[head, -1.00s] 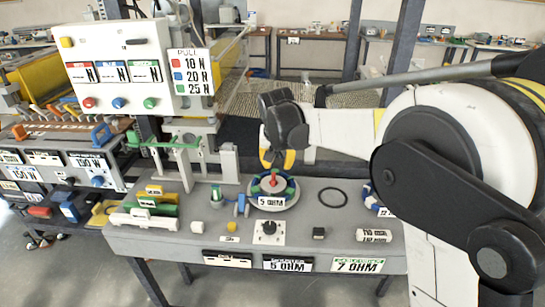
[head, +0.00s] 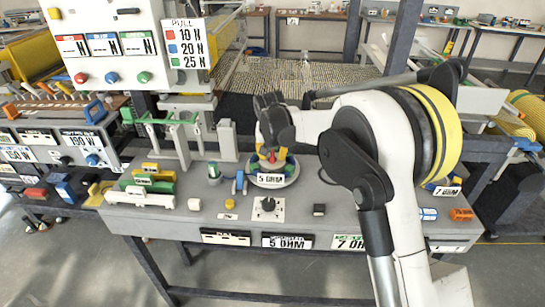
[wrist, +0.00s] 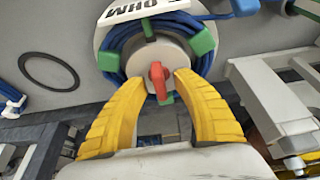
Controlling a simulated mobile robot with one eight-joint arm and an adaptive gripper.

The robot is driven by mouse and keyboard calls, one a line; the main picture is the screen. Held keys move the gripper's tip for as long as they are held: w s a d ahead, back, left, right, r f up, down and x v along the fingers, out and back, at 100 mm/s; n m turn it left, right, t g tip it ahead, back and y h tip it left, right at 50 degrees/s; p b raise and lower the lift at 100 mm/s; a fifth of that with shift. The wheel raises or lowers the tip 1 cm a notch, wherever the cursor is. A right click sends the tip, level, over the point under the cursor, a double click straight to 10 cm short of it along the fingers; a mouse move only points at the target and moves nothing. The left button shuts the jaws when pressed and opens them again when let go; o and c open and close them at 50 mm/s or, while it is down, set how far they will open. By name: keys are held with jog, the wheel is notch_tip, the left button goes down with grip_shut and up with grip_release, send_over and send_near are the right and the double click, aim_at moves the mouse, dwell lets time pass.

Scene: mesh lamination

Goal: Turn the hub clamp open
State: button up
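The hub clamp is a small red lever on the light hub of a spool. In the wrist view the red clamp (wrist: 158,82) lies between the two yellow fingertips, with a gap visible on both sides. My gripper (wrist: 163,80) is open around it. In the head view the spool (head: 273,179) with the "5 OHM" label sits on the grey bench, and my gripper (head: 272,154) points down just above its hub. The clamp (head: 272,157) is partly hidden there by the fingers. Blue coil (wrist: 125,48) and green blocks (wrist: 202,40) surround the hub in the wrist view.
A black dial on a white plate (head: 268,212) is in front of the spool. A blue part (head: 239,183) stands to its left. A black ring (wrist: 48,70) lies on the bench. A white fixture (wrist: 275,95) is close to the right finger in the wrist view.

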grip_shut()
jog(key=shift+n, duration=0.4)
jog(key=n+y+p, duration=0.1)
jog(key=n, duration=0.2)
jog(key=shift+r+n+y+p, duration=0.1)
jog(key=shift+n+y+p, duration=0.2)
jog(key=shift+y+p, duration=0.1)
jog(key=n, duration=0.2)
jog(key=n+g+y+p, duration=0.1)
jog(key=n, duration=0.1)
jog(key=shift+n+y, duration=0.3)
jog(key=n, duration=0.2)
jog(key=n+g+y+p, duration=0.1)
jog(key=n, duration=0.1)
jog(key=shift+n+g, duration=0.3)
jog(key=n+g+p, duration=0.1)
jog(key=n, duration=0.3)
jog(key=shift+n+g, duration=0.3)
jog(key=shift+g, duration=0.1)
